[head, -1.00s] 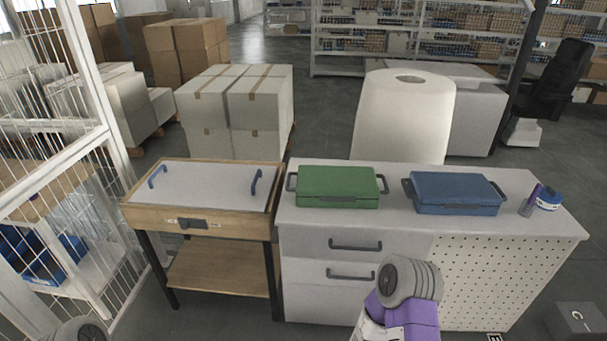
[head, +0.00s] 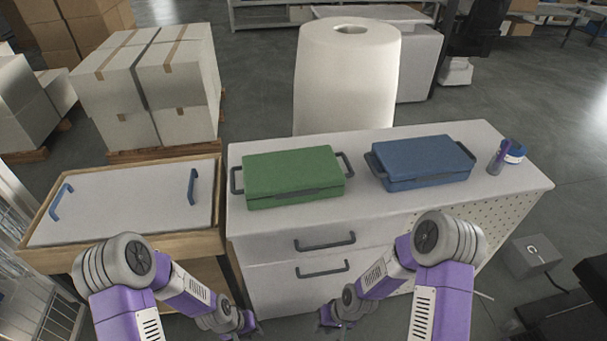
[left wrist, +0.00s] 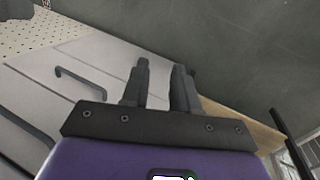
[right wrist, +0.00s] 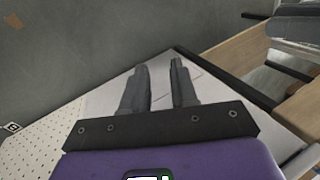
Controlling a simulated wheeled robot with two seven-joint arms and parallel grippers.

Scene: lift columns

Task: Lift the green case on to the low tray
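The green case (head: 293,174) lies closed on the left part of the white cabinet top, with a dark handle at each end. The low tray (head: 125,208) is a pale panel with two blue upright handles, set in a wooden-framed stand left of the cabinet and lower than its top. My left gripper (head: 243,326) is low in front of the cabinet; its fingers are apart and empty in the left wrist view (left wrist: 161,68). My right gripper (head: 331,318) is low in front of the drawers, also apart and empty in the right wrist view (right wrist: 158,66). Both are well below the case.
A blue case (head: 422,160) lies right of the green one on the cabinet top (head: 380,205). A purple marker and a blue roll (head: 513,152) sit at its right end. Drawer handles (head: 324,243) stick out in front. A large white roll (head: 347,80) stands behind.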

